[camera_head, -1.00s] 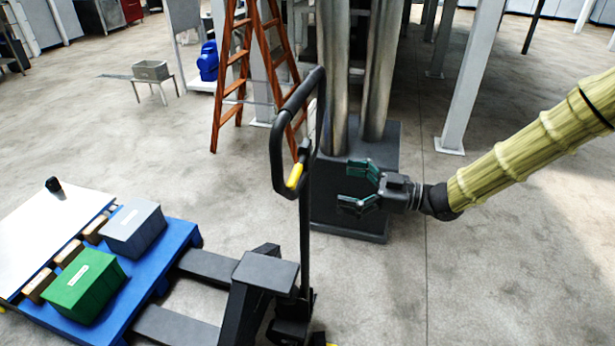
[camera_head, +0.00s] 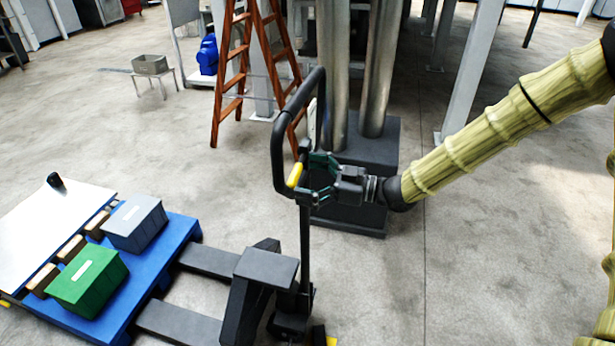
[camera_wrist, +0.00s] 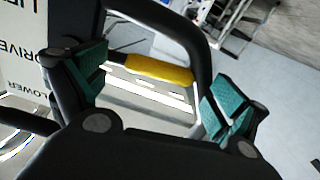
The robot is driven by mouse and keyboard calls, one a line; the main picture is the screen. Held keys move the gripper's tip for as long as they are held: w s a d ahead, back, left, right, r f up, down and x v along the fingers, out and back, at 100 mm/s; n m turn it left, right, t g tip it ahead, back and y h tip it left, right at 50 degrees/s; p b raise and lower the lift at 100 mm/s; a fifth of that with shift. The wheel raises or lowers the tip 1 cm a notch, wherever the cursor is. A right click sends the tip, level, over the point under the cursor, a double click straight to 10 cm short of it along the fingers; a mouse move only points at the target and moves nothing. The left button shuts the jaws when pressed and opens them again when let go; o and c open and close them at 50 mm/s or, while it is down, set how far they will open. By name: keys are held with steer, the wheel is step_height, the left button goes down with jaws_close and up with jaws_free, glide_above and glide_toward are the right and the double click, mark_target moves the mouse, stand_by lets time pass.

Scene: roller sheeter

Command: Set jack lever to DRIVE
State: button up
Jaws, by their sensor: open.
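The pallet jack's black loop handle (camera_head: 277,150) stands upright on its post. The yellow jack lever (camera_head: 295,175) sits inside the lower part of the loop. It also shows in the wrist view (camera_wrist: 158,70), beyond and between my fingers. My gripper (camera_head: 310,178) is open, with its green-padded fingers at the right side of the handle, close to the lever. In the wrist view the fingers (camera_wrist: 155,95) are spread apart and nothing is held. A label plate (camera_wrist: 22,50) at the left shows the words DRIVE and LOWER and a partly cut-off upper word.
A blue pallet (camera_head: 175,245) with a green box (camera_head: 88,282) and a grey box (camera_head: 134,222) lies at the lower left. An orange ladder (camera_head: 232,80) and metal columns on a dark base (camera_head: 350,215) stand behind the handle. Floor to the right is clear.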

steer(key=c, duration=0.8)
steer(key=shift+s+d+r, duration=0.1)
steer(key=shift+d+r, duration=0.1)
steer(key=shift+d, duration=0.05)
steer(key=c, duration=1.4)
jaws_close()
